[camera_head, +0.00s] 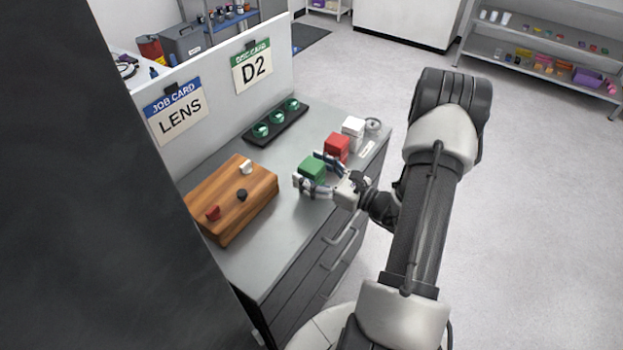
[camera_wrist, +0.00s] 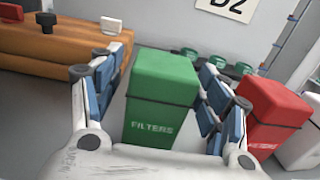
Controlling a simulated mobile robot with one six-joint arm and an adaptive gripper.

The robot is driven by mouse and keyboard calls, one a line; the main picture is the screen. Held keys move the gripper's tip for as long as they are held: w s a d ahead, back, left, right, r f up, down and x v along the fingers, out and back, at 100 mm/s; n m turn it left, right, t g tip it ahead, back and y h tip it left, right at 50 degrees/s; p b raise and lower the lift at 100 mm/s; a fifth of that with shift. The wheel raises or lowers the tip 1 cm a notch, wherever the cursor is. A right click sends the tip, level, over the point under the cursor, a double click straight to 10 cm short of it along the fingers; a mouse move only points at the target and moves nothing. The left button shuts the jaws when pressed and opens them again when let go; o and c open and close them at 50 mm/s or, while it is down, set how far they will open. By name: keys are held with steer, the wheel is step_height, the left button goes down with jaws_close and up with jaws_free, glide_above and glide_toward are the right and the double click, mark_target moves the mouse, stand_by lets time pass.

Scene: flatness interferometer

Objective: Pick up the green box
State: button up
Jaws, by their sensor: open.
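The green box (camera_head: 312,168) stands upright on the grey cabinet top (camera_head: 280,227), near its front edge. In the wrist view the green box (camera_wrist: 161,97) shows the word FILTERS on its front face. My gripper (camera_head: 316,174) is open, with one finger on each side of the green box. In the wrist view my gripper's (camera_wrist: 160,95) blue-padded fingers flank the box. A gap shows on the left side; whether the right finger touches the box I cannot tell.
A red box (camera_head: 337,147) stands close to the right finger, with a white box (camera_head: 352,127) beyond it. A wooden block (camera_head: 236,192) with small pieces on it is at left. A dark tray (camera_head: 268,133) with green discs lies behind. A card panel (camera_head: 226,65) backs the cabinet.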

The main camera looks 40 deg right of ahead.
steer(key=shift+c, duration=0.4)
steer(key=c, duration=1.1)
steer(key=shift+r, duration=0.1)
steer(key=shift+c, duration=0.2)
